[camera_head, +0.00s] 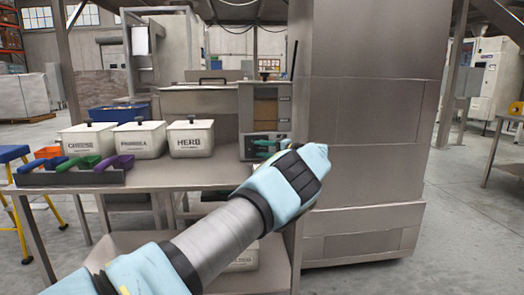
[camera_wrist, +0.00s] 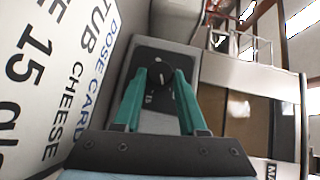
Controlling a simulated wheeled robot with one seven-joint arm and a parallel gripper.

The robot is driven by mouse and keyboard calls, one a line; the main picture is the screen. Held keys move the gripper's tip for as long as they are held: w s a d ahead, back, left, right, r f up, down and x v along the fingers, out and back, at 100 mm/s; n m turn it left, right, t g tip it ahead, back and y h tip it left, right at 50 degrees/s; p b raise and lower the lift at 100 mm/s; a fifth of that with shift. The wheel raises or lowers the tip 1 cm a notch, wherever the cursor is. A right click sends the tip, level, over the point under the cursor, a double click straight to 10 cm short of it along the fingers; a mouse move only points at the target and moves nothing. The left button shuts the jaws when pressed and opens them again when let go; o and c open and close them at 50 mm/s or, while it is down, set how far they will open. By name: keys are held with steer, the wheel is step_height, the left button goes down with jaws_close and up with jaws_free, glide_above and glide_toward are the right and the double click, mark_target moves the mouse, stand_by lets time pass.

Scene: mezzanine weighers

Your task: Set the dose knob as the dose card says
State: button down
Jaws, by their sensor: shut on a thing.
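The dose knob (camera_wrist: 159,75) is black and round, with a small white mark, on a dark panel (camera_wrist: 148,55) in the wrist view. My gripper (camera_wrist: 160,80) has its two teal fingers closed on the knob's sides. The knob's scale is too small to read. The dose card (camera_wrist: 50,70) is white, at the left of the wrist view. In the head view my gripper (camera_head: 266,147) reaches the lower front of the dosing machine (camera_head: 246,105); the knob is hidden there.
Lidded white tubs labelled CHEESE (camera_head: 88,142), a partly legible name (camera_head: 140,141) and HERB (camera_head: 191,142) stand on the steel table (camera_head: 185,180). A rack (camera_head: 70,178) holds coloured scoops. A blue bin (camera_head: 118,113) stands behind. A tall steel cabinet (camera_head: 370,110) blocks the right.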

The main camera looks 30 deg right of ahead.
steer(key=shift+w, duration=0.1)
steer(key=shift+c, duration=2.3)
jaws_free()
steer(key=b+v, duration=0.1)
steer(key=v, duration=0.9)
steer(key=shift+s, duration=0.45)
steer(key=shift+d, duration=0.1)
